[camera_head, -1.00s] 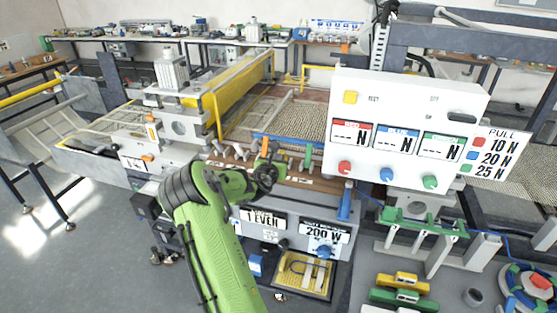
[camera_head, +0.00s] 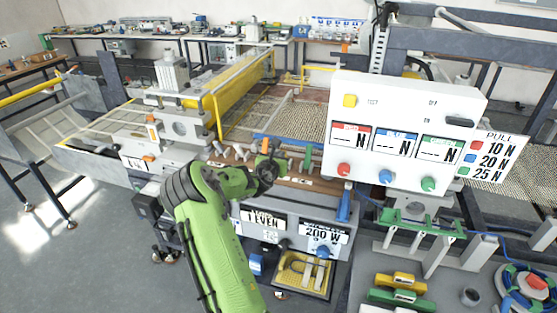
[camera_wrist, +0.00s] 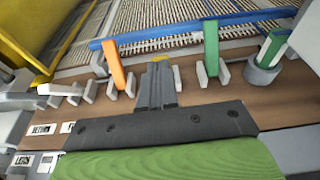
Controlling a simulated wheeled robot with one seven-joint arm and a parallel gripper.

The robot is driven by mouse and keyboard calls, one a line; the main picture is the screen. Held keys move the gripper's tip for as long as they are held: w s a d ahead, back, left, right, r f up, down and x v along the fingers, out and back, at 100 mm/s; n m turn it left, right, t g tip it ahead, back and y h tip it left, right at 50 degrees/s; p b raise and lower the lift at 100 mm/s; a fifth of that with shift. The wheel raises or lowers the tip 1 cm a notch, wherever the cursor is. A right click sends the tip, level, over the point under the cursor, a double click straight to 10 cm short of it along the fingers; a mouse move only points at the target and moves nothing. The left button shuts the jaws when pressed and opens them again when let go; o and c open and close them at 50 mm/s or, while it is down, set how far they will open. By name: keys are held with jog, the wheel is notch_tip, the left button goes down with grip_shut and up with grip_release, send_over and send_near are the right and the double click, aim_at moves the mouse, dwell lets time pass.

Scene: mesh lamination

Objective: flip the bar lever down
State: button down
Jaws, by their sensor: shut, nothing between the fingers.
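The blue bar (camera_wrist: 180,38) runs across the wrist view behind a row of levers on a brown panel (camera_wrist: 205,112). An upright orange lever (camera_wrist: 114,64) stands left of my gripper, and an upright green lever (camera_wrist: 211,50) stands to its right. No readable label shows which one is the bar lever. My gripper (camera_wrist: 158,78) is shut and empty, with its fingertips among the levers between the orange and green ones. A small yellow piece shows just past the tips; I cannot tell whether they touch. In the head view my gripper (camera_head: 268,166) hides part of the row.
Small white pegs (camera_wrist: 72,92) line the panel on the left. A white control box (camera_head: 400,110) stands right of my arm. A yellow guard (camera_head: 238,90) is behind to the left.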

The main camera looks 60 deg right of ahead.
jog(key=d+r+p, duration=0.1)
jog(key=d+p, duration=0.1)
jog(key=d, duration=0.1)
jog(key=d+r+p, duration=0.1)
jog(key=shift+w+d+r+p, duration=0.25)
jog(key=shift+w+r+p, duration=0.05)
jog(key=shift+w+p, duration=0.05)
jog(key=shift+w+d+r, duration=0.1)
jog(key=shift+w+d, duration=0.05)
jog(key=shift+d, duration=0.9)
jog(key=shift+x, duration=1.35)
jog(key=shift+r, duration=0.15)
